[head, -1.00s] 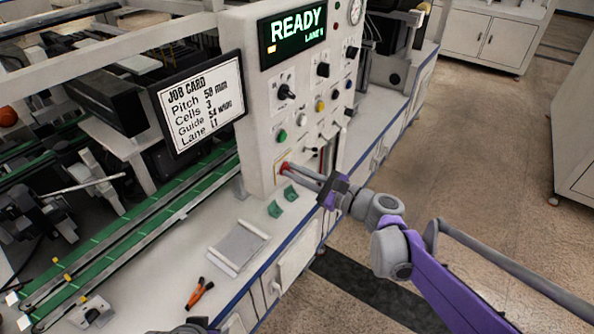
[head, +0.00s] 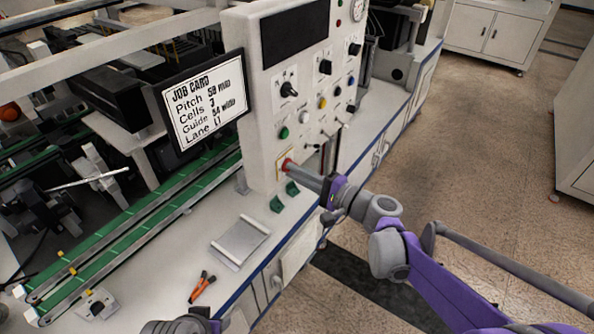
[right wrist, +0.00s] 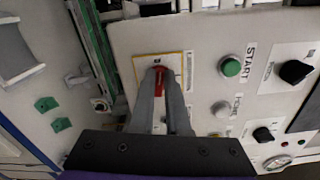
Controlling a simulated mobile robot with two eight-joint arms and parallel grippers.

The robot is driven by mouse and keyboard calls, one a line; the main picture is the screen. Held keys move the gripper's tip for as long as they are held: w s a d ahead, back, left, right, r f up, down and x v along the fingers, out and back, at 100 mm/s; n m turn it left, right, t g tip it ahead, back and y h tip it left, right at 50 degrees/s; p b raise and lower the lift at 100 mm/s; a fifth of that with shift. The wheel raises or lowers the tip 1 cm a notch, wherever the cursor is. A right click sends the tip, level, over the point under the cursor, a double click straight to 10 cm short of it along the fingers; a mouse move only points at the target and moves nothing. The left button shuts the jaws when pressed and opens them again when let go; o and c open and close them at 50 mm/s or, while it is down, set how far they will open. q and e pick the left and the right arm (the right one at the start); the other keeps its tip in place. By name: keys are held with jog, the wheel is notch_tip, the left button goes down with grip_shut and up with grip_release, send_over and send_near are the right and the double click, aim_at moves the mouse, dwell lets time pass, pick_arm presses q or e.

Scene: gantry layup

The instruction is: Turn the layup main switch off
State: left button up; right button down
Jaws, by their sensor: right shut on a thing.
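The main switch is a red handle (right wrist: 160,76) on a yellow-bordered plate (right wrist: 176,58), low on the white control panel (head: 262,150). In the head view a bit of its red (head: 287,163) shows at my fingertips. My right gripper (head: 290,167) is shut on the red handle, one finger on each side in the right wrist view (right wrist: 162,85). The fingers hide part of the handle. The display (head: 295,33) at the panel top is dark.
A green START button (right wrist: 231,67) and several knobs sit beside the switch. A job card screen (head: 203,103) stands left of the panel. Green clips (head: 277,203), a grey tray (head: 240,242) and orange-handled pliers (head: 202,288) lie on the bench. Open floor lies right.

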jog(key=shift+f+n, duration=0.1)
jog(key=shift+n, duration=1)
jog(key=c, duration=0.9)
grip_release()
jog(key=v, duration=1.1)
